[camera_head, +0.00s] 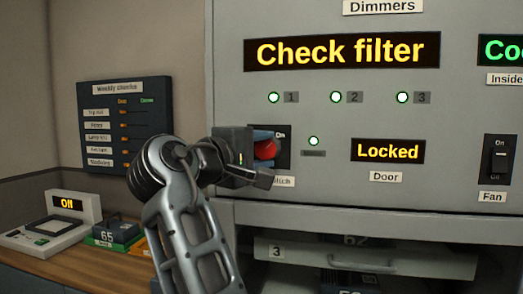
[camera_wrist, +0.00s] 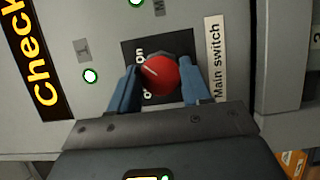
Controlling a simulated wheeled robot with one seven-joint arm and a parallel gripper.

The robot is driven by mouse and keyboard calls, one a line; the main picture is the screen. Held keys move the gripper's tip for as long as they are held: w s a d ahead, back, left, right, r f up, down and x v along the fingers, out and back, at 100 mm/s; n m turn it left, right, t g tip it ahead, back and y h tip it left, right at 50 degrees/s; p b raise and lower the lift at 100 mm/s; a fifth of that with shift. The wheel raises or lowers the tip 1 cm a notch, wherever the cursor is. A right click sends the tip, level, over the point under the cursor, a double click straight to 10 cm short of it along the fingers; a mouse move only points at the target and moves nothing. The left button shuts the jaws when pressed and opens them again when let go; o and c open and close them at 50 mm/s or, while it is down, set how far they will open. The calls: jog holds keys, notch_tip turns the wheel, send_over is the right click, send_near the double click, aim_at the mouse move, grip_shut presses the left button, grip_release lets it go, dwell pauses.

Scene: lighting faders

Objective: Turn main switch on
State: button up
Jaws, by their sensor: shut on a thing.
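The main switch is a red round knob (camera_wrist: 161,75) with a white pointer line, on a black plate (camera_wrist: 131,47) beside the "Main switch" label (camera_wrist: 217,60). My gripper (camera_wrist: 159,85) is shut on the knob, one blue finger on each side. In the wrist view the white line slants across the knob, and the "on" mark shows beyond it; the other mark is partly hidden. In the head view the red knob (camera_head: 265,149) shows between the fingers of my gripper (camera_head: 264,151), which cover much of the plate and label.
The panel display reads "Check filter" (camera_head: 342,51), and the door display reads "Locked" (camera_head: 387,151). Numbered lamps and a lamp right of the knob (camera_head: 313,141) glow. A fan rocker (camera_head: 499,159) is at the right. A drawer handle (camera_head: 376,264) projects below.

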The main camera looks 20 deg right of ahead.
jog(key=shift+f, duration=0.1)
dwell(0.3)
jog(key=o, duration=1.1)
jog(key=shift+c, duration=0.2)
jog(key=b+v, duration=0.1)
jog(key=v, duration=0.7)
jog(key=shift+w, duration=0.15)
